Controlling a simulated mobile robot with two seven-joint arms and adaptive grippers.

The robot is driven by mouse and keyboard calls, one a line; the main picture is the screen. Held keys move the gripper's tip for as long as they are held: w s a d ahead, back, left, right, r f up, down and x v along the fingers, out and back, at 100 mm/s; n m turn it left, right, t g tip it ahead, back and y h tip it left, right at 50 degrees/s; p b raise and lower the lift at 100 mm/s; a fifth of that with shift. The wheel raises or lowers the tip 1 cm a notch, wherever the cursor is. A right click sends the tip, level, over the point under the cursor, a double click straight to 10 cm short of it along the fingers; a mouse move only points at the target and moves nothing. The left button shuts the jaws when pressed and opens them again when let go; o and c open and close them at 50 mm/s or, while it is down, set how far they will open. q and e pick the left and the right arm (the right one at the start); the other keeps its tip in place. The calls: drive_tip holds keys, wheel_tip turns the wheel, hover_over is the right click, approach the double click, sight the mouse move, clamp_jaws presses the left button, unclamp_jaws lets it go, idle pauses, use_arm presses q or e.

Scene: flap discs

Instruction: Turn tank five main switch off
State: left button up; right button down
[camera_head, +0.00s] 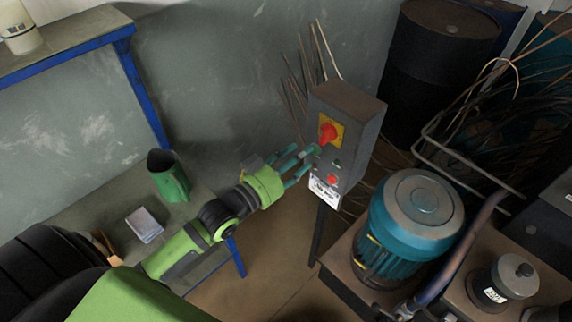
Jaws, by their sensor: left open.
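The main switch (328,132) is a red rotary knob on a yellow plate. It sits high on the front of a grey control box (349,105) on a post. Below it are a small green button (337,162), a red button (331,181) and a white label (324,192), whose text is too small to read. My left gripper (306,161) is open, with its fingers pointing at the box front, just below and left of the red knob. I cannot tell whether a fingertip touches the box. My right gripper is not in view.
A blue-green motor or pump (408,235) stands right of the box, with a dark barrel (436,65) behind. Wires and rods (480,125) clutter the right side. A low table at left holds a green jug (169,178) and a pale block (144,225).

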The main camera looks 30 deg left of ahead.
use_arm(q)
drive_tip(key=shift+v, duration=2)
drive_tip(key=shift+f, duration=0.1)
drive_tip(key=s+a+f+n+g+y, duration=0.1)
drive_tip(key=s+a+f+g+y, duration=0.15)
drive_tip(key=f, duration=0.85)
drive_tip(key=s+a+f+g+y, duration=0.1)
drive_tip(key=s+a+f+g, duration=0.15)
drive_tip(key=f, duration=0.95)
drive_tip(key=s+a+f+n+g+y, duration=0.1)
drive_tip(key=s+f+g+y, duration=0.15)
drive_tip(key=f, duration=0.85)
drive_tip(key=s+d+f+g, duration=0.1)
drive_tip(key=s+f+g, duration=0.1)
drive_tip(key=s+f, duration=0.4)
drive_tip(key=s+d+f+g, duration=0.1)
drive_tip(key=s+f+g, duration=0.2)
drive_tip(key=s, duration=1)
drive_tip(key=s+d+f+g+b, duration=0.1)
drive_tip(key=s+f+g, duration=0.2)
drive_tip(key=s+f, duration=0.6)
drive_tip(key=shift+s+d+f+m, duration=0.3)
drive_tip(key=shift+s+m, duration=0.1)
drive_tip(key=shift+s, duration=0.2)
drive_tip(key=shift+g, duration=0.25)
drive_tip(key=shift+c, duration=1)
